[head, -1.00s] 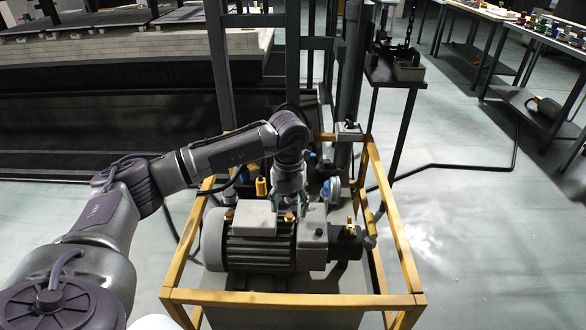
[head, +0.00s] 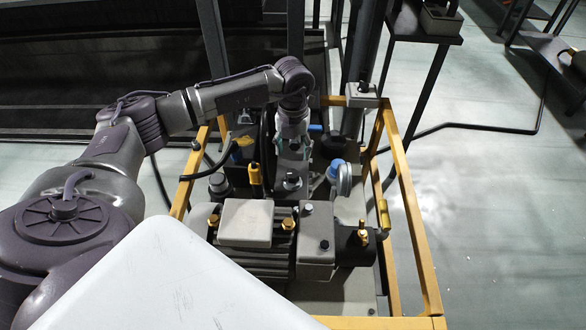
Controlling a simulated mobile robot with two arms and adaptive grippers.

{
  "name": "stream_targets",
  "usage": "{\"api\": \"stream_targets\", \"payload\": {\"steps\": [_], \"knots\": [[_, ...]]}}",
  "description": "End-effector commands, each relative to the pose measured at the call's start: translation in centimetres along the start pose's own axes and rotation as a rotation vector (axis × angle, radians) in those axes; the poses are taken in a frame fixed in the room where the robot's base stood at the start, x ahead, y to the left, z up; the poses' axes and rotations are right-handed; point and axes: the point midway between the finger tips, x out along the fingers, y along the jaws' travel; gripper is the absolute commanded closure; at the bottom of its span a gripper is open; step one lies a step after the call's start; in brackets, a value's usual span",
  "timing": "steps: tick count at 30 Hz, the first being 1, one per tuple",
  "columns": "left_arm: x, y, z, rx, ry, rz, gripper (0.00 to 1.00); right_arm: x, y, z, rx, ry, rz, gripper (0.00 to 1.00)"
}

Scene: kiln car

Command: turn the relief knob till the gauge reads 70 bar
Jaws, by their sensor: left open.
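The pressure gauge (head: 344,179) stands at the right of the pump unit, seen nearly edge-on, so its reading cannot be made out. A blue knob (head: 335,168) sits right beside it, on its left; it looks like the relief knob, but I cannot be sure. My left gripper (head: 293,148) points down above the grey valve block (head: 291,183), left of the gauge and blue knob. It is open, with nothing visible between its fingers, and apart from the blue knob. My right gripper is not in view.
A yellow frame (head: 412,230) surrounds the unit. The motor's terminal box (head: 246,222) and a grey block (head: 317,244) lie in front. A grey box (head: 362,95) sits on the frame's back corner. The floor at right is mostly clear.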

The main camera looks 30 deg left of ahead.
Motion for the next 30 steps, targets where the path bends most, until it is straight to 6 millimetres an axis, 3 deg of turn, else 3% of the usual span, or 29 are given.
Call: {"api": "stream_targets", "payload": {"steps": [1, 6, 12, 25, 26, 30], "knots": [[1.5, 0.0, -0.1, 0.000, 0.003, 0.002, 0.37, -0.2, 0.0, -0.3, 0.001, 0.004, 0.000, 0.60], [5.0, 0.0, -0.1, -0.001, 0.003, 0.001, 0.37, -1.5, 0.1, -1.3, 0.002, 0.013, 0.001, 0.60], [7.8, 0.0, 0.0, -0.001, 0.001, 0.000, 0.37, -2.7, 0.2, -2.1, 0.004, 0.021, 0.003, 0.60], [8.8, 0.0, 0.0, 0.000, -0.001, 0.000, 0.37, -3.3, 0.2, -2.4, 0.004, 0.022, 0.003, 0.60], [8.8, 0.0, 0.0, 0.000, -0.001, 0.000, 0.39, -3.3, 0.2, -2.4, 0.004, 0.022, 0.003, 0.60], [8.8, 0.0, 0.0, 0.000, 0.000, 0.000, 0.62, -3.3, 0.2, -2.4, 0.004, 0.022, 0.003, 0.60]]}}
